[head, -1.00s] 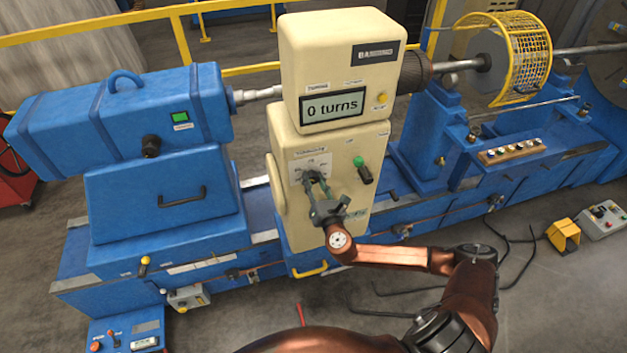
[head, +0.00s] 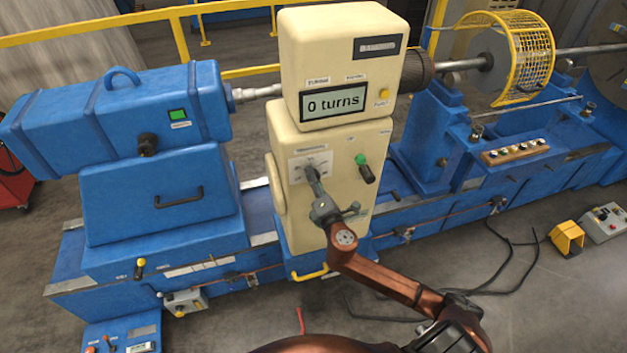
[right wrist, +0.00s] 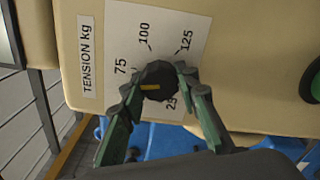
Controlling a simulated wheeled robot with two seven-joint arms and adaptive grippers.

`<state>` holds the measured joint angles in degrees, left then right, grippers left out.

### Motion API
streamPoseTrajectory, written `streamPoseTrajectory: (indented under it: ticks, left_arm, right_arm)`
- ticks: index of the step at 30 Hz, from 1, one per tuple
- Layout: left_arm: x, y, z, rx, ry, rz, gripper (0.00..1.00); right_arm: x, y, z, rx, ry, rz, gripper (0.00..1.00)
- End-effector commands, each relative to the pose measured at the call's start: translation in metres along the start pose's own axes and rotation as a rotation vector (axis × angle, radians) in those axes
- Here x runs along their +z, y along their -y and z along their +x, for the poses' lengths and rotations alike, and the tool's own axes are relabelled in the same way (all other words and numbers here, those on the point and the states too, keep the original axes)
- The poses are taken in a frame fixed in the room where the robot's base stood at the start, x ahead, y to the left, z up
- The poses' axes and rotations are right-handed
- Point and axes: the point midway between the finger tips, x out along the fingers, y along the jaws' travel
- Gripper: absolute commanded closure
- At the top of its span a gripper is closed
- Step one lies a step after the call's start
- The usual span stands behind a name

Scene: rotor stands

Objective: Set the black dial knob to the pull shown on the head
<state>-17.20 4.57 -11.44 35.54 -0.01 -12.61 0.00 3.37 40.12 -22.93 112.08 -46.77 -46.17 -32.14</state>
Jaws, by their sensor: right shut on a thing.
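The numbers 75, 100, 125 and 25 show in the right wrist view. The knob's yellow mark points left and slightly down there, below the 75; the scale there is partly hidden by a finger. My right gripper (right wrist: 156,84) is shut on the knob, one finger on each side. In the head view it (head: 313,177) reaches up to the plate on the cream head (head: 345,65). The head's display reads "0 turns" (head: 334,104). My left gripper is out of view.
A green-topped black control (head: 364,168) is right of the scale plate. A yellow button (head: 384,93) is beside the display. The dark nameplate (head: 377,46) is too small to read. A yellow mesh guard (head: 524,64) stands right on the blue bed.

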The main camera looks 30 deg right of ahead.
Motion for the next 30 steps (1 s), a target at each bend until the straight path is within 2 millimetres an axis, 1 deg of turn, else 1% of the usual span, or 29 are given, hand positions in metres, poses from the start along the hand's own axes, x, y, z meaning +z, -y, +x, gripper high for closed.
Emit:
streamPoseTrajectory:
  ticks: [6, 12, 28, 29, 30]
  left_arm:
    - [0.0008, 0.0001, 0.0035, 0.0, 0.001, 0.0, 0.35]
    - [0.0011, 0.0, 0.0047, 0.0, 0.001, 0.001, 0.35]
    - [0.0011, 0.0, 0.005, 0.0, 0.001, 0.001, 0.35]
    - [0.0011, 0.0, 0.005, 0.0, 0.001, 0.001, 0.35]
    - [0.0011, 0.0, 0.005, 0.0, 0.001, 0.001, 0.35]
  right_arm:
    - [-0.0006, 0.0012, -0.0003, -0.003, 0.0, 0.123, 0.95]
    - [-0.0005, 0.0006, -0.0003, -0.002, 0.0, 0.183, 0.95]
    - [-0.0002, 0.0002, -0.0001, -0.001, 0.0, 0.204, 0.95]
    - [-0.0002, 0.0002, -0.0001, -0.002, 0.0, 0.204, 0.7]
    - [-0.0002, 0.0002, -0.0001, -0.002, 0.0, 0.204, 0.68]
